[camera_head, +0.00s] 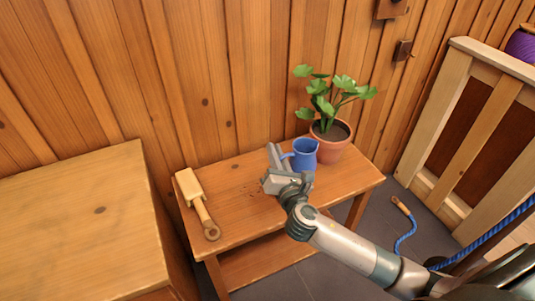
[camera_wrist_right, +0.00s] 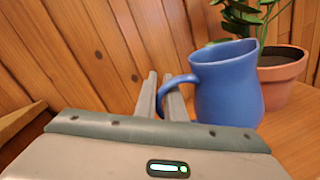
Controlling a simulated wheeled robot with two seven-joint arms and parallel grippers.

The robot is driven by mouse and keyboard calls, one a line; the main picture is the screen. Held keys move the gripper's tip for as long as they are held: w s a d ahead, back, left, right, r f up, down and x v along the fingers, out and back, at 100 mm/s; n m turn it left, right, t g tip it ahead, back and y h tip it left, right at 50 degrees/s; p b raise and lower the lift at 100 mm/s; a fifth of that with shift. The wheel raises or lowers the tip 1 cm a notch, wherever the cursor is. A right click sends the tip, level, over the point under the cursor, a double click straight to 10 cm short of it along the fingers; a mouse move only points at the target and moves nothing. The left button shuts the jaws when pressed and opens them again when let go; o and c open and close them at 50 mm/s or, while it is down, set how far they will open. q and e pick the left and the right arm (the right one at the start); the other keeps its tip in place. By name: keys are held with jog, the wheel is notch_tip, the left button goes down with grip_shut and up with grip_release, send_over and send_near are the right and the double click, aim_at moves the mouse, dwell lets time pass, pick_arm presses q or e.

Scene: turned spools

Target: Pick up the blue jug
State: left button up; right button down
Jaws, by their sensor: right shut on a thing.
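The blue jug (camera_head: 304,153) stands upright on the small wooden table (camera_head: 238,222), beside the potted plant. Its handle points left, toward my right gripper (camera_head: 277,157). In the right wrist view the jug (camera_wrist_right: 229,88) is just right of the fingers, and the right gripper (camera_wrist_right: 163,98) is shut on its handle. The far part of the handle between the fingers is partly hidden. My left gripper is not in view.
A plant in a terracotta pot (camera_head: 332,147) stands close behind the jug's right side. A wooden mallet-like tool (camera_head: 196,203) lies at the table's left end. A larger wooden surface (camera_head: 78,225) is at left. A blue rope (camera_head: 406,238) lies on the floor.

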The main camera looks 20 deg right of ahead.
jog(key=shift+s+d+r, duration=0.55)
jog(key=shift+d+r, duration=0.05)
jog(key=shift+d, duration=0.1)
dwell(1.0)
